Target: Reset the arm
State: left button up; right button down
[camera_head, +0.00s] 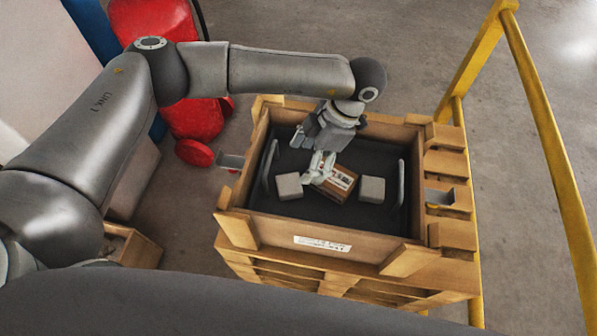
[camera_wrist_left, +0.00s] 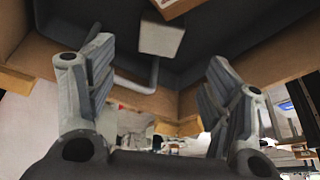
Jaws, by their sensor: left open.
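My left arm (camera_head: 290,70) comes in from the left and reaches over a wooden crate (camera_head: 320,243). My left gripper (camera_head: 320,168) hangs inside the crate above its dark tray, near a brown box with a white label (camera_head: 343,182). In the left wrist view the two fingers of the left gripper (camera_wrist_left: 160,85) stand wide apart with nothing between their tips. A light grey block (camera_wrist_left: 160,38) shows beyond the fingertips. The right gripper is not in view.
Two grey blocks, one left (camera_head: 288,186) and one right (camera_head: 372,189), lie in the dark tray (camera_head: 325,211). The tray has a handle at each side. A yellow rail (camera_head: 548,135) stands right of the crate. A red object (camera_head: 190,115) stands behind left. Grey floor lies around.

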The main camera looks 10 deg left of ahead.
pick_arm(q)
jog(key=shift+v, duration=1.1)
